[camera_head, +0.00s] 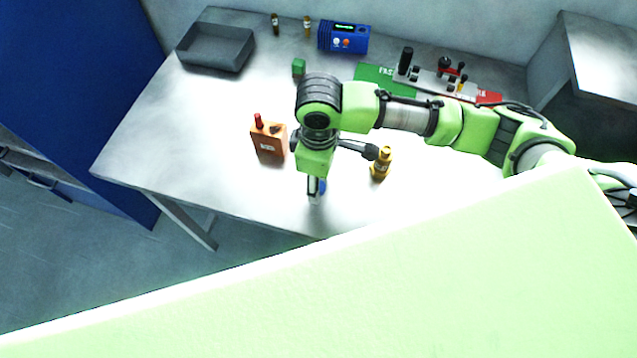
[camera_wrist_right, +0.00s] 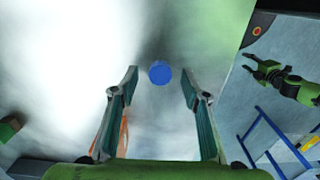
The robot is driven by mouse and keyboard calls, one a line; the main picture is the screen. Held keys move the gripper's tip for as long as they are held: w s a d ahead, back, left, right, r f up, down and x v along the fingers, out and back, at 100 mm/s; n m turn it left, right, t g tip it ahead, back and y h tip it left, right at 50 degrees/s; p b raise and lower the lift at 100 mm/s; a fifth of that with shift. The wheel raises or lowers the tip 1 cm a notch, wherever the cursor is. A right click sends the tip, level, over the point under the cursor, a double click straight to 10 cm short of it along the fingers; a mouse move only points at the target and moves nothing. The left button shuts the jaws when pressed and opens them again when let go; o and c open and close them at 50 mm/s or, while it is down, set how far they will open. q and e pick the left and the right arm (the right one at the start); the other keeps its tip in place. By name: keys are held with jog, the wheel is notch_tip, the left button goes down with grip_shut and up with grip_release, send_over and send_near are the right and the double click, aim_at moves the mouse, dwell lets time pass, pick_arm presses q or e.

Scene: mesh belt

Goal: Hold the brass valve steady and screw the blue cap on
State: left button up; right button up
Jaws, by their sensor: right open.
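The blue cap (camera_wrist_right: 159,72) shows as a round blue disc in the right wrist view, between and just beyond the fingertips. My right gripper (camera_wrist_right: 159,82) is open, its two fingers standing apart on either side of the cap without visible contact. In the head view the right gripper (camera_head: 315,190) points down near the table's front edge, and it largely hides the cap. The brass valve (camera_head: 381,163) stands upright on the table to its right. My left gripper (camera_wrist_right: 264,68) shows at the right of the wrist view, away from the table, its fingers apart and empty.
An orange box (camera_head: 268,143) with a red knob stands left of the right gripper. The table's left part is clear.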

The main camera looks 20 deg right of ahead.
jog(key=shift+f, duration=0.5)
jog(key=c, duration=0.9)
jog(key=shift+o, duration=0.2)
jog(key=shift+r, duration=0.15)
jog(key=shift+r, duration=0.25)
notch_tip(320, 180, up, 2)
jog(key=shift+r, duration=0.15)
jog(key=s+a+r, duration=0.8)
jog(key=s+r, duration=0.2)
jog(key=s, duration=0.1)
jog(key=shift+a, duration=0.3)
